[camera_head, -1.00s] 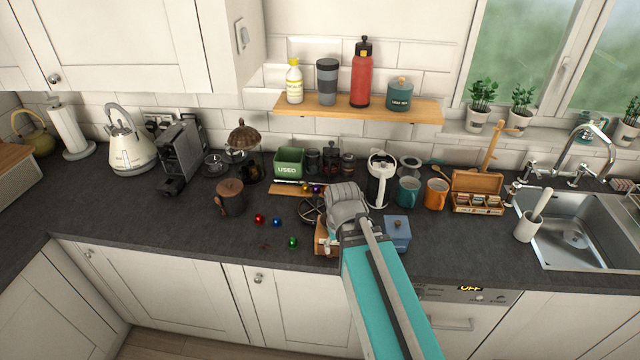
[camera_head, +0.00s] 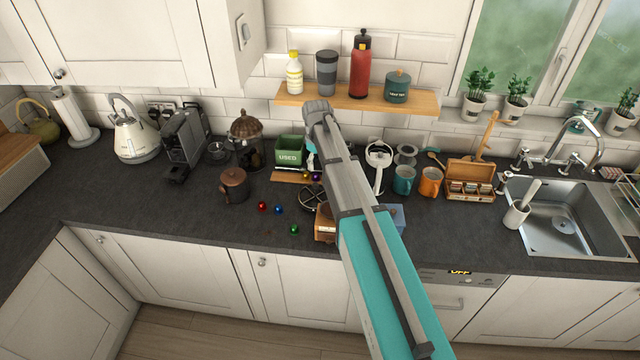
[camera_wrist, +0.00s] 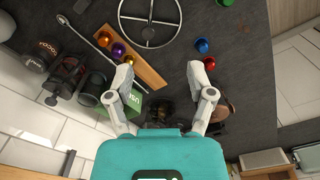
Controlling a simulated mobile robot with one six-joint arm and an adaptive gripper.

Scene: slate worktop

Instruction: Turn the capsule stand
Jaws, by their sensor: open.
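In the head view my arm mostly hides the gripper.
Loose red (camera_head: 262,206), blue (camera_head: 279,210) and green (camera_head: 294,229) capsules lie left of the ring. A green USED box (camera_head: 289,151) stands behind, near one finger. A brown lidded pot (camera_head: 234,185) stands left. The front-left worktop is clear.

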